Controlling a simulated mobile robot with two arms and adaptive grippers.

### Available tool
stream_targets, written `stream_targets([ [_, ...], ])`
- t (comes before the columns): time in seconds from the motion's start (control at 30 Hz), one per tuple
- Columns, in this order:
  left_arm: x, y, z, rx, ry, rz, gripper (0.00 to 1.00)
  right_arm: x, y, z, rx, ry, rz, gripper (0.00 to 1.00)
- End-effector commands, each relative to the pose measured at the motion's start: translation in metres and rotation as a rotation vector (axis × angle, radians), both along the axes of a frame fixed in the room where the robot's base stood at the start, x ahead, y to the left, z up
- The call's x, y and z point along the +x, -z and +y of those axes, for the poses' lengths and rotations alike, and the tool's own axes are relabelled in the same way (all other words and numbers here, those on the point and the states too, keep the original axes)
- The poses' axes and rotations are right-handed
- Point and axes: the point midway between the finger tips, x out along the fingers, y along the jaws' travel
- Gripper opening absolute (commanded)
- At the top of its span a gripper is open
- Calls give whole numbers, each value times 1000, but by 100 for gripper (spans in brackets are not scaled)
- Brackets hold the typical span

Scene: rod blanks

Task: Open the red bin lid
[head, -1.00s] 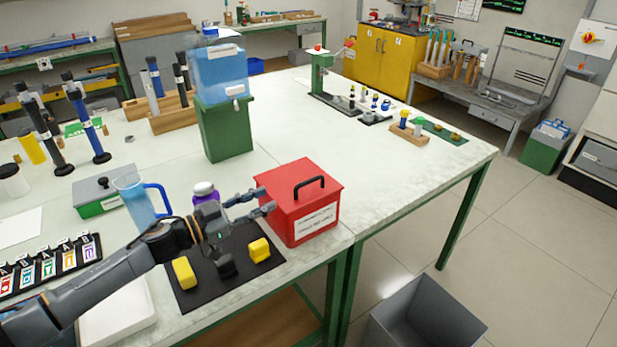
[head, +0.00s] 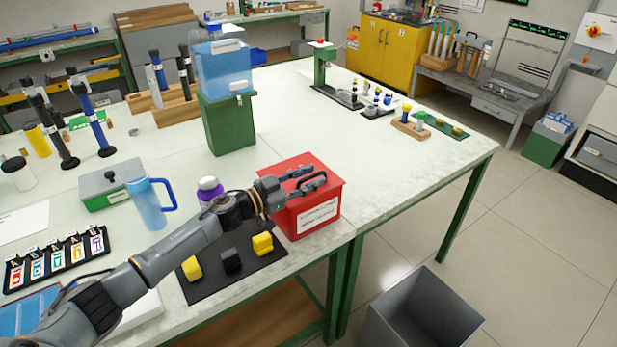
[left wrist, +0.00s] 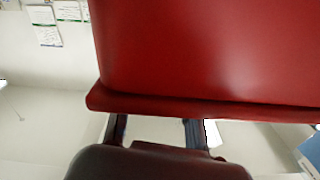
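The red bin (head: 292,222) stands at the table's front edge, with a white label on its front. Its red lid (head: 331,178) is down. My left gripper (head: 318,177) is over the lid at the black handle, which it partly hides. Its two fingers are spread apart, one toward the far side and one toward the near side. I cannot tell whether they touch the handle. In the left wrist view a red face with a rim (left wrist: 200,106) fills the top, and the fingers (left wrist: 157,132) show apart below it. My right gripper is not in view.
A black mat (head: 215,283) with yellow and dark blocks lies left of the bin, under my left arm. A purple bottle (head: 209,187) and blue jug (head: 152,205) stand close by. A grey open bin (head: 425,312) is on the floor.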

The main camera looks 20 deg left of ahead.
Motion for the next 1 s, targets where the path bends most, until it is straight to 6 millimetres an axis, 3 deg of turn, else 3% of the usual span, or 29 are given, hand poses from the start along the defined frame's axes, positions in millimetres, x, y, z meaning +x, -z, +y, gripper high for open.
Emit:
stream_targets([
  [0.1,0,0,0,0,0,0,32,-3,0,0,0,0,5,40],
  [0.27,0,0,0,0,0,0,0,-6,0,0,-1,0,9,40],
  [0.67,0,-3,1,-6,-1,5,0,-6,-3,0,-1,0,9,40],
  [0.87,2,-16,4,-53,-1,42,0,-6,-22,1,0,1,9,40],
  [1.0,6,-31,8,-121,-2,95,0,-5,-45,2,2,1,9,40],
])
